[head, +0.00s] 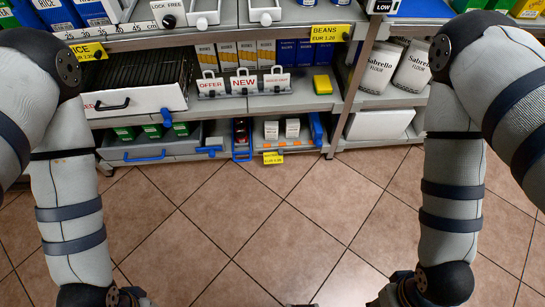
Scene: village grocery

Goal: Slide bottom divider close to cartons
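On the bottom shelf, small white cartons (292,128) stand side by side behind a yellow price tag. A blue divider (316,130) stands to the right of the cartons, with a gap between. Another blue divider (241,143) with a looped front stands to their left, beside dark items. I cannot tell which one is the task's divider. My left gripper (131,297) and my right gripper (392,297) hang low at the bottom edge of the head view, well apart from the shelf. Both are mostly cut off, so their opening is unclear.
A grey tray (165,149) with a blue handle holds green boxes at the bottom left. Above are OFFER and NEW signs (244,82) and a yellow item (322,84). Flour bags (413,68) stand right of an upright post. The tiled floor (240,220) before the shelf is clear.

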